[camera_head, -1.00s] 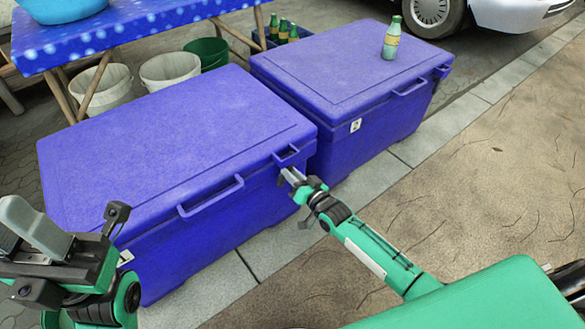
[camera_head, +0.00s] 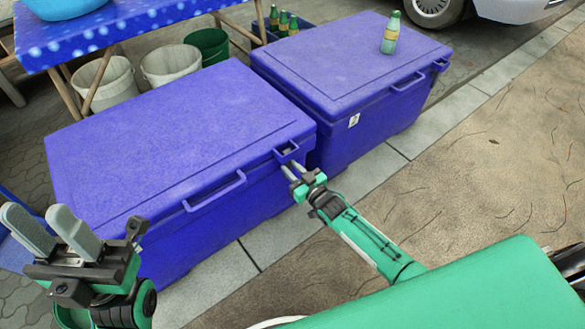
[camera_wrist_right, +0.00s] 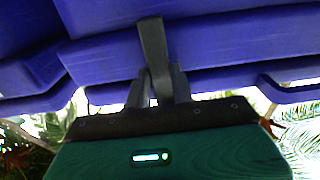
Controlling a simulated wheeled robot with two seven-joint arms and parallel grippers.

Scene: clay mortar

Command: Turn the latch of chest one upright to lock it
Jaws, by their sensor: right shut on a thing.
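The near blue chest (camera_head: 175,135) stands at the left with its lid down. A small blue latch (camera_head: 287,152) is at the right end of its front edge, beside a long blue handle (camera_head: 215,192). My right gripper (camera_head: 292,170) is at this latch and shut on it, with its fingers a little apart. In the right wrist view, the fingers (camera_wrist_right: 157,75) are against the blue chest front. They hide most of the latch, so its exact angle cannot be told. My left gripper (camera_head: 38,212) is open and empty at the lower left, in front of the chest.
A second blue chest (camera_head: 345,65) stands behind to the right, with a green bottle (camera_head: 390,35) on its lid. A blue table (camera_head: 130,28) and buckets (camera_head: 170,65) are at the back left. The pavement (camera_head: 460,190) at the right is clear.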

